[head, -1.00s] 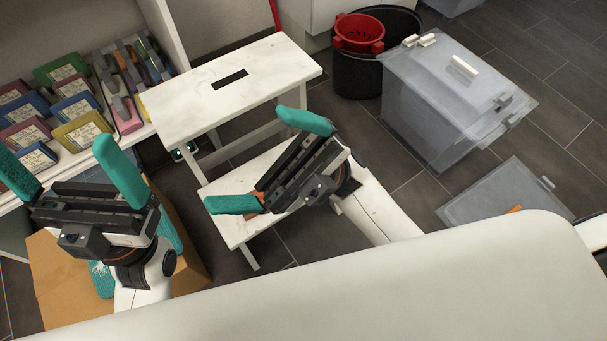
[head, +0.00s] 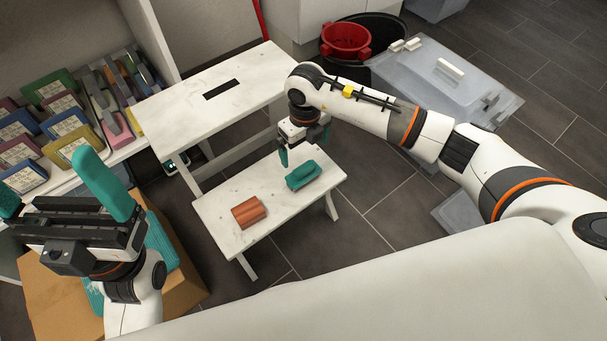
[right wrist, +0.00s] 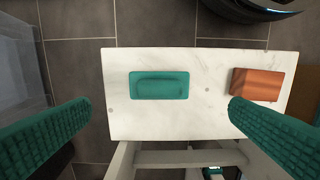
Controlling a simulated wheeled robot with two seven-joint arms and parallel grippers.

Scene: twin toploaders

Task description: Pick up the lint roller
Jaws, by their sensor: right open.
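No object is plainly recognisable as a lint roller. Two small things lie on the stool's white lower step: a teal block with a raised rounded top (head: 303,175), also in the right wrist view (right wrist: 160,85), and a reddish-orange block (head: 249,212), right of it in the right wrist view (right wrist: 256,84). My right gripper (head: 304,152) is open and empty above the step, near the teal block; its teal fingers show at both sides of the right wrist view (right wrist: 160,108). My left gripper (head: 48,185) is open and empty at the left.
The stool's slotted upper step (head: 215,95) stands behind the lower step. A shelf (head: 150,150) with several coloured packs is at left, above a cardboard box (head: 185,285) holding teal items. A red bucket (head: 346,40) and grey lidded bin (head: 450,75) stand behind my right arm.

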